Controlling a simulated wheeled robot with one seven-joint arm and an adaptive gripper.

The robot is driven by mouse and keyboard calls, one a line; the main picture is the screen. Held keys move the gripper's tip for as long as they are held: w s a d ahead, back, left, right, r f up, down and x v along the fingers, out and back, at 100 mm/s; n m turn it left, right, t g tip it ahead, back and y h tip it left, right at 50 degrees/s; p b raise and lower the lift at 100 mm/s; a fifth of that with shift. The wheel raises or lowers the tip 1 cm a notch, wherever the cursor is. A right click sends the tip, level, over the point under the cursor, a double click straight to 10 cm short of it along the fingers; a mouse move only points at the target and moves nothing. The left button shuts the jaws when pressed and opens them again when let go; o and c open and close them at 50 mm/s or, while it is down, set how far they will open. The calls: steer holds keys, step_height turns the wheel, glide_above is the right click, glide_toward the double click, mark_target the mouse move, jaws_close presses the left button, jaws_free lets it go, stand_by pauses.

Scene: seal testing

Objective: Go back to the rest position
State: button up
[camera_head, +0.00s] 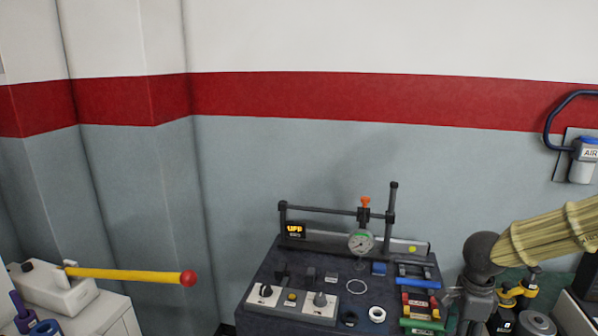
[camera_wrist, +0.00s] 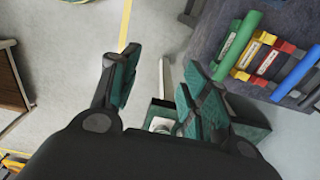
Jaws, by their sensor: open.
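My gripper shows in the wrist view (camera_wrist: 160,75), with its two teal-padded fingers spread apart and nothing held between them. In the head view my arm, in a tan ribbed cover, comes in from the right. Its grey wrist hangs down beside the right edge of the test bench (camera_head: 262,282); the fingertips are not clear there. In the wrist view the dark bench top (camera_wrist: 215,30) lies to the right of the fingers. Grey floor (camera_wrist: 60,40) shows below and left of them.
The bench holds a dial gauge (camera_head: 361,242), a white ring (camera_head: 377,314) and coloured tools (camera_head: 420,306) near my wrist. A lever with a red knob (camera_head: 188,278) stands at left. An air unit (camera_head: 583,160) hangs on the right wall.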

steer(key=s+f+n+t+h, duration=0.15)
steer(key=s+f+n, duration=0.3)
steer(key=f, duration=0.65)
steer(key=s+f+n+t+h, duration=0.1)
steer(key=s+f+n+h, duration=0.2)
steer(key=f+n, duration=0.55)
steer(key=s+a+f+n+y, duration=0.1)
steer(key=s+a+f+n, duration=0.1)
steer(key=s+a+f, duration=0.2)
steer(key=s+a+f+n+g+y, duration=0.1)
steer(key=s+a+f, duration=0.4)
steer(key=s, duration=0.5)
steer(key=s+a+f+n+g+y+b, duration=0.1)
steer(key=s+a+f+n+y, duration=0.1)
steer(key=s+a+f+n, duration=0.2)
steer(key=s+a+f, duration=0.1)
steer(key=s+f, duration=0.1)
steer(key=s, duration=0.1)
steer(key=shift+s, duration=0.2)
steer(key=shift+g+y, duration=0.25)
